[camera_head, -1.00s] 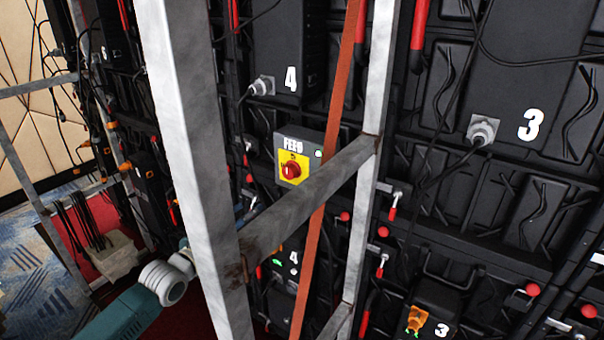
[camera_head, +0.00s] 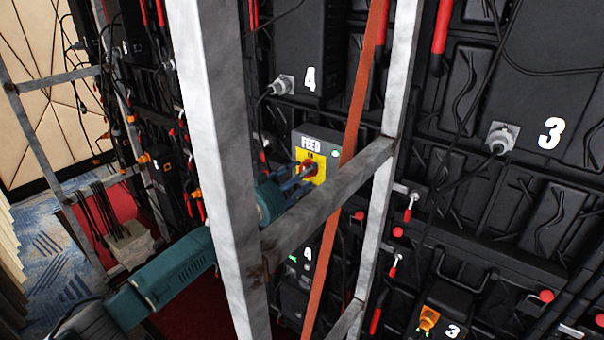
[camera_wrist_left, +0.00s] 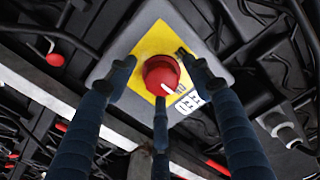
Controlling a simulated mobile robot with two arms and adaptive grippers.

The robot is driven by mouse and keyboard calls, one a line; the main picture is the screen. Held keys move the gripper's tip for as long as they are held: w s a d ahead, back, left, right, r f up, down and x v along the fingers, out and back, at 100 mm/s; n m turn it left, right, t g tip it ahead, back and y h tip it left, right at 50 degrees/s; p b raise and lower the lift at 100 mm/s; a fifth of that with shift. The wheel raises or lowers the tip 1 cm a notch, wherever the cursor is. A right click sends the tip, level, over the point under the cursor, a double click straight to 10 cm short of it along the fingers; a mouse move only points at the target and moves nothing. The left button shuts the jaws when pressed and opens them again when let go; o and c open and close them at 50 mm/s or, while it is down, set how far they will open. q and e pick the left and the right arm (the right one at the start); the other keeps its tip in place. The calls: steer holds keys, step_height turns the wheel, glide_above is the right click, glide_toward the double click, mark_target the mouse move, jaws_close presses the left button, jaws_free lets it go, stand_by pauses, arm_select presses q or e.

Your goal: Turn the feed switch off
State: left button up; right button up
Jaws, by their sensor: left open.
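The feed switch is a red rotary knob (camera_wrist_left: 161,75) on a yellow plate in a grey box labelled FEED (camera_head: 318,160). In the head view my left gripper (camera_head: 300,177) reaches the knob from the left, behind the grey metal frame. In the left wrist view its blue fingers (camera_wrist_left: 157,85) are spread around the knob, one on each side and one below. The gripper is open. I cannot tell whether any finger touches the knob. A white mark on the knob points towards the lower right in the wrist view. My right gripper is not in view.
A grey metal frame has an upright (camera_head: 213,150) and a slanting crossbar (camera_head: 330,195) in front of the switch. An orange-brown strap (camera_head: 345,150) runs beside the box. Black panels with cables (camera_head: 470,165) fill the right.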

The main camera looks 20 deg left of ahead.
arm_select(q)
steer(key=shift+w, duration=0.1)
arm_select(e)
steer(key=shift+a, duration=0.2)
arm_select(q)
steer(key=shift+c, duration=1)
steer(key=c, duration=0.9)
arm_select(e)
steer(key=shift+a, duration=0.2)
